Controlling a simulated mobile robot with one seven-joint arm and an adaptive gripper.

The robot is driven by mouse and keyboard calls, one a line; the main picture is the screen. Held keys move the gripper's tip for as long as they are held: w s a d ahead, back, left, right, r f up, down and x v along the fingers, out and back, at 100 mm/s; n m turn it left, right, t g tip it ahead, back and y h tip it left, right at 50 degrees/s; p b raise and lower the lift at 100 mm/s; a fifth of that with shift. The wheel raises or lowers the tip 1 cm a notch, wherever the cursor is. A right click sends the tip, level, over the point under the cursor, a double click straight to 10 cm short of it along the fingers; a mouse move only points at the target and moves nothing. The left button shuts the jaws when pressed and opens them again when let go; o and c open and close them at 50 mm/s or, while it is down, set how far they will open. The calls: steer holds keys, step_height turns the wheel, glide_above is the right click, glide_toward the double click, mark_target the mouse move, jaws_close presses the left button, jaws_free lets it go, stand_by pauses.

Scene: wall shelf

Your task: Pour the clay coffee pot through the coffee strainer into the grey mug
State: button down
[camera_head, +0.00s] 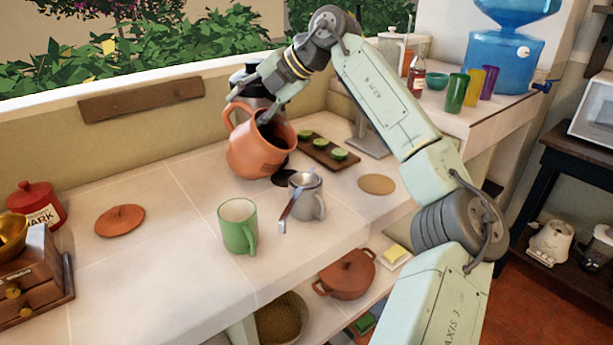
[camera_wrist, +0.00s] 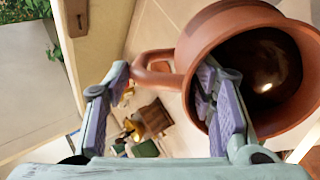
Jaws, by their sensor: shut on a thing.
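The clay coffee pot (camera_head: 254,155) is orange-brown and tilted, its mouth toward the right; I cannot tell whether its base touches the counter. My gripper (camera_head: 250,108) is shut on the pot at its rim and handle side. In the wrist view, one finger of my gripper (camera_wrist: 162,78) reaches inside the mouth of the pot (camera_wrist: 215,38) and the other is outside by the handle. Dark liquid shows inside. The grey mug (camera_head: 305,207) stands upright, to the right of and nearer than the pot. The metal coffee strainer (camera_head: 291,207) sits on its top, handle pointing front-left.
A green mug (camera_head: 238,233) stands left of the grey mug, near the counter's front edge. A board with lime halves (camera_head: 328,152) and a cork coaster (camera_head: 377,184) lie to the right. A clay lid (camera_head: 119,220) lies left.

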steer(key=shift+a, duration=0.1)
steer(key=shift+s+d+r+y, duration=0.2)
steer(key=shift+d+y, duration=0.25)
steer(key=shift+y, duration=0.15)
stand_by(0.9)
